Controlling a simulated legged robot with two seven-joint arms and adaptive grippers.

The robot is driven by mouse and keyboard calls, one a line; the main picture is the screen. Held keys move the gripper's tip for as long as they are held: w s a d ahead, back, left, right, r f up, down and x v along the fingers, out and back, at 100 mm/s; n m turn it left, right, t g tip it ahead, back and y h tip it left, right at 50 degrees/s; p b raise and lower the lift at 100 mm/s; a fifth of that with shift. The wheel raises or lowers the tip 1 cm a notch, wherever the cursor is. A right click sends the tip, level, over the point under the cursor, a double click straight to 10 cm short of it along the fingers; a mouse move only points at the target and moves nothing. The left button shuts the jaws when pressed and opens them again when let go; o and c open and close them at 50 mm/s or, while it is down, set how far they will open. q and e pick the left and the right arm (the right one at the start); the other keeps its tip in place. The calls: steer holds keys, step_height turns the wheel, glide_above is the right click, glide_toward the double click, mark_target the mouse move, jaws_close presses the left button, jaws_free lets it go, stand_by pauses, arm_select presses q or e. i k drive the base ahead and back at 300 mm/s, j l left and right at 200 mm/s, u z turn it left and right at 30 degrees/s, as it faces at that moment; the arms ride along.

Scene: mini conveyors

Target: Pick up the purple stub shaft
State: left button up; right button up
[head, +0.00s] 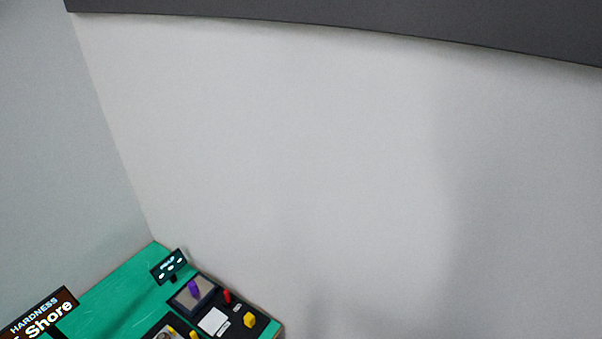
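The purple stub shaft (194,289) is a small purple piece at the lower left of the head view. It appears to stand or lean on a grey, dark-rimmed square tray (208,302) on the green table. Neither of my grippers shows in this view. Nothing is seen touching the shaft.
The green table (115,293) fills the lower left corner, by pale walls. A small dark sign (169,266) stands behind the tray. A red piece (227,296), a white pad (213,321) and a yellow piece (250,320) are nearby. A "HARDNESS Shore" sign (40,316) stands left.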

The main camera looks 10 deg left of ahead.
mark_target(193, 286)
steer(key=k+u, duration=0.2)
steer(key=u, duration=1.25)
